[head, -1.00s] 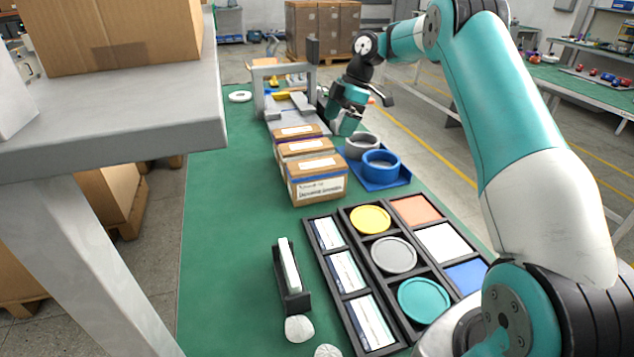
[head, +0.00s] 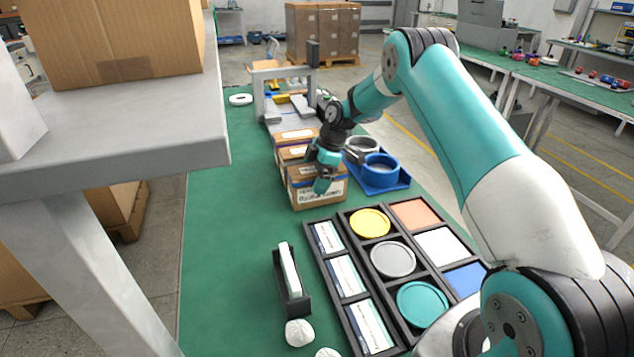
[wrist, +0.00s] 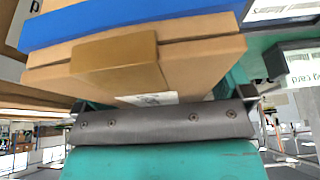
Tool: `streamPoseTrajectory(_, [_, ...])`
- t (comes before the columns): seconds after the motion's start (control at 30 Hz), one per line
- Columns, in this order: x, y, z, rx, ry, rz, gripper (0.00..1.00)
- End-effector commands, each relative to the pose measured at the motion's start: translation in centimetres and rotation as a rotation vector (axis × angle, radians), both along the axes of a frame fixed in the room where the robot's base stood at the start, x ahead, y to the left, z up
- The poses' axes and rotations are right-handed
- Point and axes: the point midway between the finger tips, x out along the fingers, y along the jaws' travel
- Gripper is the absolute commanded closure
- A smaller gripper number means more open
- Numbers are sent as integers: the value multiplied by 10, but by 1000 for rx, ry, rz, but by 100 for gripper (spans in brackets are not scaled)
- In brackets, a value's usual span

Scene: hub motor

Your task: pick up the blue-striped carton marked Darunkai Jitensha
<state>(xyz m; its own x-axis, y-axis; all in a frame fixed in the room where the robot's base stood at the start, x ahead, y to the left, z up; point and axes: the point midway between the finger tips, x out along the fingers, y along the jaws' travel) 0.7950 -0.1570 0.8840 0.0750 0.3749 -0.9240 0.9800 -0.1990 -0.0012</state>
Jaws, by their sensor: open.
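The blue-striped carton (head: 304,196) is the front one of a row of tan cartons on the green bench. Its printed label is partly hidden behind my gripper (head: 322,182), and I cannot read the name. In the wrist view a carton with a blue stripe (wrist: 130,27) fills the upper middle, close to my gripper. A tan flap or tape strip (wrist: 120,65) shows on it. My gripper is open and holds nothing. It hangs at the carton's front right; whether it touches the carton I cannot tell.
More cartons (head: 294,136) stand right behind. A blue tray with round rings (head: 380,168) is at their right. A black sorting tray (head: 338,220) with discs and cards lies in front. A grey shelf (head: 120,140) overhangs the left. Green bench left of the cartons is clear.

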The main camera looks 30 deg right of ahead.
Motion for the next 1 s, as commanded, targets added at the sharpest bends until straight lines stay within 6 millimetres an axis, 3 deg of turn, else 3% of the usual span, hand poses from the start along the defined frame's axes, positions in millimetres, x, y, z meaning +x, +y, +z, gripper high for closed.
streamPoseTrajectory(0.67, [1,1,-6,0,-1,1,2])
streamPoseTrajectory(0.93, [0,1,-5,0,-1,1,64])
streamPoseTrajectory(1.0, [1,1,-5,0,-3,1,70])
